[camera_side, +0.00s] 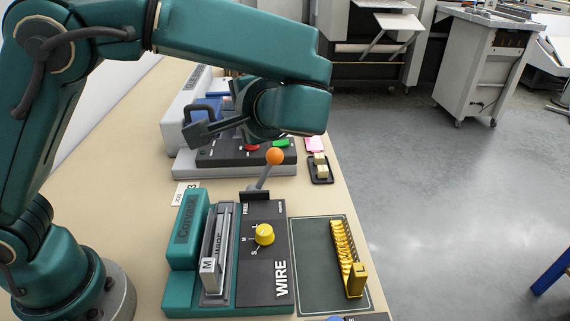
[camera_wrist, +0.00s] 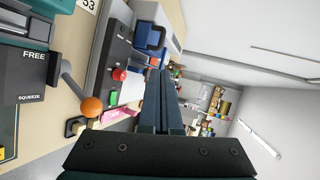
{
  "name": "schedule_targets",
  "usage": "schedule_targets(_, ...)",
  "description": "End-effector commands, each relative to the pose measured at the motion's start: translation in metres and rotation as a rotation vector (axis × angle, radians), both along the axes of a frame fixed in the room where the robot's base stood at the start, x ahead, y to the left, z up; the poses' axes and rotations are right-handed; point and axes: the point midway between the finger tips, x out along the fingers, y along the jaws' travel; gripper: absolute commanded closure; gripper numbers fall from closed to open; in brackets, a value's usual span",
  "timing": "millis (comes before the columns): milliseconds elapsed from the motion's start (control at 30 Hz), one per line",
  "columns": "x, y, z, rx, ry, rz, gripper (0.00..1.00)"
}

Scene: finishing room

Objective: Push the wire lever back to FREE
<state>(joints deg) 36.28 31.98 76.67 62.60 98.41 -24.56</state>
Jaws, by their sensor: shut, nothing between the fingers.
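The wire lever (camera_side: 263,178) is a grey shaft with an orange ball knob (camera_side: 275,156), rising from a dark block at the back of the WIRE panel (camera_side: 276,245). It leans right, from the FREE side towards the SQUEEZE side. In the wrist view the ball (camera_wrist: 91,107) is level with SQUEEZE, below the FREE label (camera_wrist: 33,55). My gripper (camera_side: 194,132) is shut and empty, above and behind the lever, its fingers pointing left in the side view. In the wrist view the fingers (camera_wrist: 160,75) lie right of the lever, apart from it.
A yellow dial (camera_side: 264,234) sits on the panel, with a metal clamp piece (camera_side: 215,260) to its left. A gold wire comb (camera_side: 345,255) lies on a green mat at right. A second machine with red and green buttons (camera_side: 281,143) stands behind, under my wrist.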

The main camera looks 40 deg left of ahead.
Motion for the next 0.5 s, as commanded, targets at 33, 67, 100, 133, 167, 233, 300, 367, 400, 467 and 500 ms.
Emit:
schedule_targets(33, 0.006, -0.013, -0.006, 0.046, -0.001, -0.029, 1.0)
schedule_targets(67, 0.009, -0.019, -0.009, 0.07, -0.005, -0.042, 1.0)
schedule_targets(100, 0.012, -0.028, -0.013, 0.102, -0.014, -0.063, 1.0)
schedule_targets(133, 0.014, -0.034, -0.016, 0.127, -0.018, -0.077, 1.0)
schedule_targets(167, 0.016, -0.041, -0.019, 0.151, -0.022, -0.094, 1.0)
schedule_targets(233, 0.02, -0.058, -0.028, 0.206, -0.033, -0.133, 1.0)
schedule_targets(300, 0.021, -0.075, -0.039, 0.257, -0.043, -0.178, 1.0)
schedule_targets(367, 0.021, -0.089, -0.049, 0.3, -0.049, -0.217, 1.0)
schedule_targets(400, 0.02, -0.099, -0.056, 0.326, -0.052, -0.245, 1.0)
schedule_targets(467, 0.018, -0.111, -0.067, 0.362, -0.049, -0.286, 1.0)
schedule_targets(500, 0.016, -0.119, -0.075, 0.382, -0.047, -0.313, 1.0)
